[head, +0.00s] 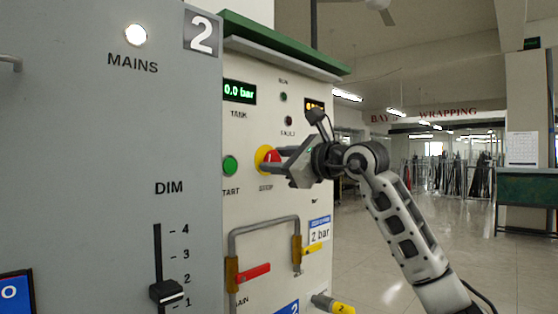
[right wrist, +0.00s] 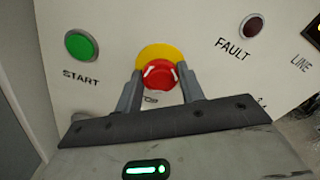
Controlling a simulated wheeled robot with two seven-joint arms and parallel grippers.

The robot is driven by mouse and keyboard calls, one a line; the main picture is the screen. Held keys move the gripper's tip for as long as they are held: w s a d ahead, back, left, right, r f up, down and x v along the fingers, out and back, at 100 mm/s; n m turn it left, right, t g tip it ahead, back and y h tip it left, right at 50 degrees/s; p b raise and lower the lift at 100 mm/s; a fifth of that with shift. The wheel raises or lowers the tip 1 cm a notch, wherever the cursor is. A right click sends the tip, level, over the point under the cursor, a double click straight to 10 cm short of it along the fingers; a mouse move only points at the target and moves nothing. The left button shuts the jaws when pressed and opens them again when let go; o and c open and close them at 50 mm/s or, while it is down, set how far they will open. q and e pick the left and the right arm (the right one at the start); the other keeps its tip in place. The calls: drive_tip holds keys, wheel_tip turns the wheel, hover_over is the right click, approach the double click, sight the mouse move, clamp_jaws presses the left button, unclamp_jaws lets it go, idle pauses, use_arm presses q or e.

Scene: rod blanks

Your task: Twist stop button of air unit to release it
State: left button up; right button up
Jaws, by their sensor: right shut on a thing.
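The red stop button (right wrist: 159,76) with white arrow marks sits on a yellow disc (right wrist: 152,54) on the air unit's panel. In the head view the button (head: 271,159) is partly covered by my right gripper. The air unit (head: 285,200) is cream with a green top. My right gripper (head: 276,160) reaches the button from the right. In the right wrist view its two fingers (right wrist: 160,84) stand on either side of the button and are shut on it. My left gripper is in neither view.
A green START button (head: 230,166) is left of the stop button. A grey cabinet (head: 100,180) with a DIM slider (head: 167,291) fills the left. Open floor lies to the right.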

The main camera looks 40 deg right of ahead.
drive_tip(key=m, duration=0.5)
drive_tip(key=shift+s+d+r, duration=0.1)
drive_tip(key=shift+m, duration=1.2)
